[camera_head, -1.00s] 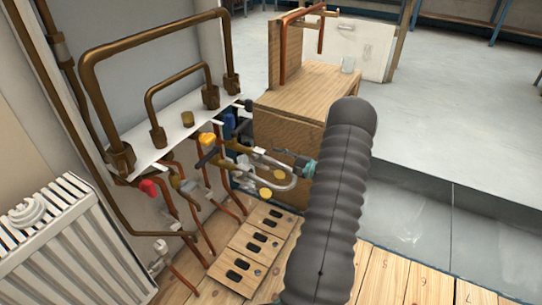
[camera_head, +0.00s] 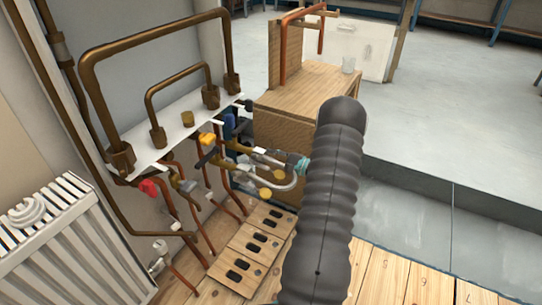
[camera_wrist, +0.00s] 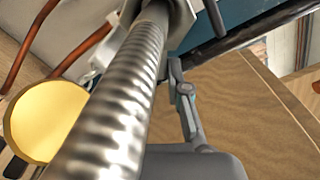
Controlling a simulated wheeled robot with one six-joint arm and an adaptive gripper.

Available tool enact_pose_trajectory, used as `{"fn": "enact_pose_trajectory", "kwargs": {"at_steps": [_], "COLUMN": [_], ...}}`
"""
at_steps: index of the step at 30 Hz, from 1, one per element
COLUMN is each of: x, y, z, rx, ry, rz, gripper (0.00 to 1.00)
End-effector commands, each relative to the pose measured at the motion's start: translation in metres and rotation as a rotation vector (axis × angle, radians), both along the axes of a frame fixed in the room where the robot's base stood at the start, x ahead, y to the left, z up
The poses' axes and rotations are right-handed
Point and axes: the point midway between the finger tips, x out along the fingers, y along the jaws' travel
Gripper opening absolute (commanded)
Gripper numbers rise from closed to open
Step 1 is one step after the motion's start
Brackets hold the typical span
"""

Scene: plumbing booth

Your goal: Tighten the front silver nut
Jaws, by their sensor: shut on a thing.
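The front silver nut (camera_wrist: 172,14) shows at the top of the wrist view, at the upper end of a silver corrugated hose (camera_wrist: 120,95) that runs across the picture. In the head view the hose (camera_head: 288,184) curves below the valves. My gripper (camera_head: 268,154) is at the front fitting in the head view, shut on the nut. In the wrist view one grey finger (camera_wrist: 184,105) shows right of the hose, its tip close below the nut. The other finger is hidden behind the hose. My dark ribbed arm sleeve covers the area to the right in the head view.
A yellow round cap (camera_wrist: 45,120) is close left of the hose. Yellow (camera_head: 207,139), blue (camera_head: 229,121) and red (camera_head: 148,187) valve handles stand left of the gripper. A wooden box (camera_head: 300,98) stands close behind. A white radiator (camera_head: 65,240) is at the left.

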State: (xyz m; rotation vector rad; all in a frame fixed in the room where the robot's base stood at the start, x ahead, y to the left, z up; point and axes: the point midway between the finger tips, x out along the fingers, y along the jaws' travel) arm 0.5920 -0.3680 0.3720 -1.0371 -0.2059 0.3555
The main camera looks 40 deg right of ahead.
Motion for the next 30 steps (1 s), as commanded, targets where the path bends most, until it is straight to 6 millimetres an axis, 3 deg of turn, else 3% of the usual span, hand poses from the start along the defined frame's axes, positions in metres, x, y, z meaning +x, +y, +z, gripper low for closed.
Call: {"fn": "enact_pose_trajectory", "kwargs": {"at_steps": [14, 15, 18, 30], "x": [-0.0013, -0.0013, -0.0013, -0.0009], "y": [0.0033, 0.0034, 0.0034, 0.0022], "z": [-0.0052, -0.0053, -0.0053, -0.003], "rx": [0.1, 0.1, 0.1, 0.073], "ry": [0.041, 0.041, 0.041, 0.03], "rz": [0.001, 0.001, 0.001, 0.0], "gripper": [0.0, 0.18, 0.41, 0.41]}}
